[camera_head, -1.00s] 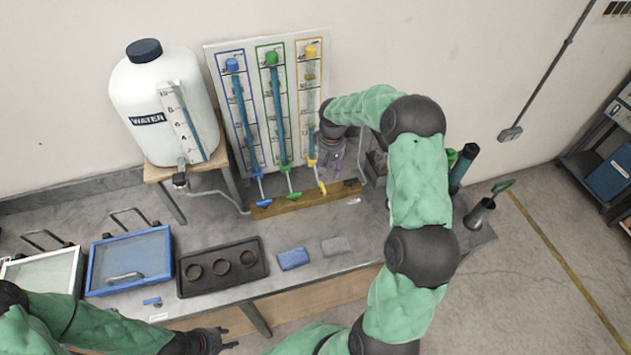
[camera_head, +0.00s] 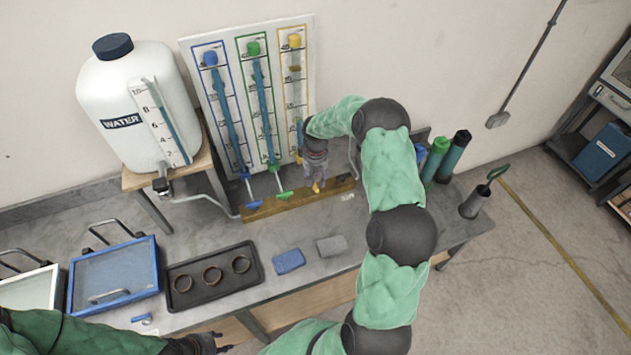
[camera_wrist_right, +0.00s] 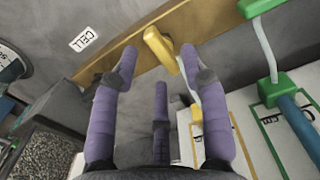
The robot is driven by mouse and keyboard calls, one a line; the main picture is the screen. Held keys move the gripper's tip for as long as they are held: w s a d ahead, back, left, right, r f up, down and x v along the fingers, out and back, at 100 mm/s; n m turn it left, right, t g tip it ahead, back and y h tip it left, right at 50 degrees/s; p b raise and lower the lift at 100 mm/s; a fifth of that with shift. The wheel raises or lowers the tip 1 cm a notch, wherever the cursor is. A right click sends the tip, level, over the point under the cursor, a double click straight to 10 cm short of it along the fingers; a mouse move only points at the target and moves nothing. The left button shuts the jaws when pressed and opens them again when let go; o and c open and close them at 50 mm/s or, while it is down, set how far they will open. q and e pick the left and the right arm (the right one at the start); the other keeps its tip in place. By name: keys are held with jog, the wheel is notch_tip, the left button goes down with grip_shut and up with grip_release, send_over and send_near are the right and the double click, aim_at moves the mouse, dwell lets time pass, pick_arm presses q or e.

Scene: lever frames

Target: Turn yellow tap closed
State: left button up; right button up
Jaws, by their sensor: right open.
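The yellow tap (camera_wrist_right: 160,50) has a yellow handle on the wooden rail, below the yellow-framed tube. In the right wrist view the handle lies between the tips of my spread fingers, with no clear contact. My right gripper (camera_wrist_right: 157,60) is open. In the head view my right gripper (camera_head: 315,178) is over this tap and hides most of it; only a bit of yellow (camera_head: 316,187) shows at its fingertips. My left gripper (camera_head: 224,342) is at the bottom of the head view, away from the tap, empty, with its fingers apart.
The green tap (camera_head: 284,195) and blue tap (camera_head: 252,205) are left of the yellow one on the wooden rail (camera_head: 270,207). A water tank (camera_head: 115,85) stands at left. A black tray (camera_head: 205,296) and blue block (camera_head: 289,261) lie nearer. Green and dark cylinders (camera_head: 436,158) stand right.

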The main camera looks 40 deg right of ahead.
jog(key=shift+f, duration=1.1)
grip_shut()
